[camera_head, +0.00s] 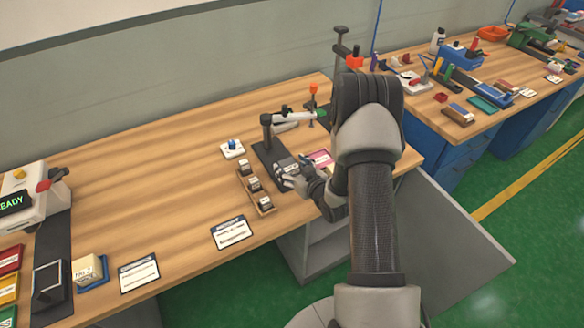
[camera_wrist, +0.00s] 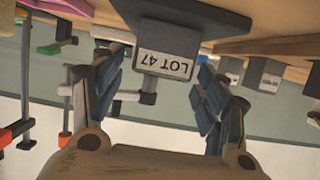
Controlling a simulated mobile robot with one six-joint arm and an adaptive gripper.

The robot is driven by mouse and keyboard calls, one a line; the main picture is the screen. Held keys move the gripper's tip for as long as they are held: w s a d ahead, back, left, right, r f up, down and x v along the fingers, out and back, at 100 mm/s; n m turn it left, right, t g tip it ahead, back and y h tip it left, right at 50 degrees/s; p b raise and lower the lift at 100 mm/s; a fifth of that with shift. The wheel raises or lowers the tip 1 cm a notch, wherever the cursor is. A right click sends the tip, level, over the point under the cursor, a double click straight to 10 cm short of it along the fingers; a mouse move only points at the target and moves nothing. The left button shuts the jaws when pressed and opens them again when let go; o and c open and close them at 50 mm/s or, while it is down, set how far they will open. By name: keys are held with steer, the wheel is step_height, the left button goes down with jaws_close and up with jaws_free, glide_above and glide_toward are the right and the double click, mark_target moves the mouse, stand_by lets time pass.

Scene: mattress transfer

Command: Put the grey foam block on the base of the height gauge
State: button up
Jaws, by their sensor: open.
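The grey foam block (camera_wrist: 165,50), labelled LOT 47, shows between the fingertips of my gripper (camera_wrist: 160,70) in the wrist view, which is upside down. Its underside appears to rest on a dark plate (camera_wrist: 196,14). In the head view my gripper (camera_head: 290,176) is at the near end of the height gauge's dark base (camera_head: 264,153), with the block (camera_head: 286,163) partly hidden by the fingers. The fingers are open, one on each side of the block, with visible gaps. The gauge's post (camera_head: 267,131) and horizontal arm stand at the far end of the base.
A wooden holder (camera_head: 266,208) with several small dark labelled blocks is just left of my gripper. A pink-edged card (camera_head: 320,158) lies to the right. A white device with a blue knob (camera_head: 232,148) is farther left. The bench's left middle is clear.

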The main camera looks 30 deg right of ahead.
steer(key=shift+s+r, duration=0.1)
steer(key=shift+r, duration=0.15)
steer(key=p+v, duration=0.3)
steer(key=v, duration=0.8)
steer(key=s+a+r+g+h, duration=0.1)
steer(key=a+r+g, duration=0.15)
steer(key=r, duration=0.55)
steer(key=a+r+g+h, duration=0.1)
steer(key=r+g+h, duration=0.15)
steer(key=r, duration=0.65)
steer(key=s+a+r+g+y, duration=0.1)
steer(key=s+a+r, duration=0.2)
steer(key=s, duration=0.4)
steer(key=s+a+r+g+y, duration=0.1)
steer(key=s+a+r+g, duration=0.1)
steer(key=s+a, duration=0.4)
steer(key=s+a+r+g+y, duration=0.1)
steer(key=s+a+r, duration=0.3)
steer(key=s, duration=0.5)
steer(key=shift+s+a+r, duration=0.2)
steer(key=shift+s+r, duration=0.05)
steer(key=shift+c, duration=0.4)
